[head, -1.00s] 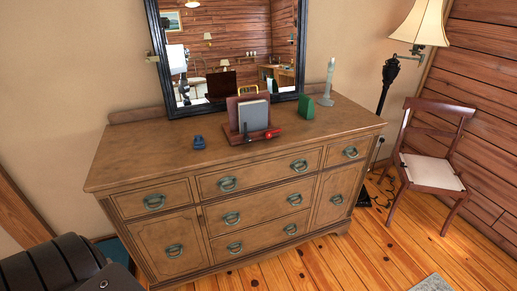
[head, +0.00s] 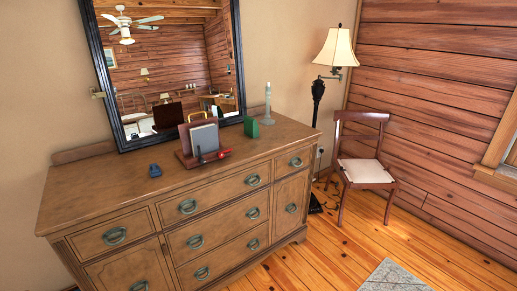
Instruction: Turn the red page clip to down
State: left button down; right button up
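The red page clip (head: 225,153) is at the lower right front of a dark reddish wooden book stand (head: 184,160) on the dresser top. It looks roughly level, sticking out to the right. A dark clip (head: 200,155) stands upright at the front of the stand, left of the red one. A grey-blue book (head: 206,138) rests in the stand behind the clips. Neither of my grippers is in view.
The wooden dresser (head: 100,192) stands against the wall. A blue object (head: 155,170), a green block (head: 251,128) and a pale candle (head: 267,105) flank the stand. A mirror (head: 165,70) rises behind. A chair (head: 365,170) and a lamp (head: 337,48) are to the right. Open floor (head: 330,245) lies in front.

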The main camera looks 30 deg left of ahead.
aim_at(221, 154)
jog(key=z, duration=0.55)
jog(key=i, duration=1.45)
jog(key=u, duration=1.1)
jog(key=i, duration=0.45)
jog(key=u, duration=0.3)
